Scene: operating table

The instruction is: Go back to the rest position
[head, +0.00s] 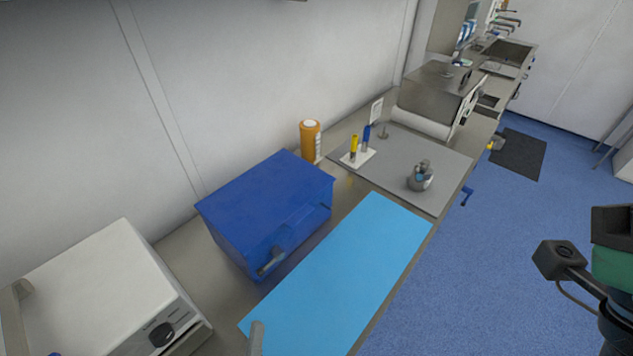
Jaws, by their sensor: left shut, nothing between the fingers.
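My left gripper (257,337) shows only as a narrow grey tip at the bottom edge, over the near end of the light blue mat. It is shut with nothing in it, and the rest of it is out of the picture. It is apart from the blue box (262,200) behind it. My right gripper cannot be made out.
The light blue mat (350,270) is bare along the table front. A white device (110,285) stands at the left. An orange-brown bottle (310,142) stands by the wall. A grey board (390,165) holds small tools. Dark and green parts (612,262) show at the right edge.

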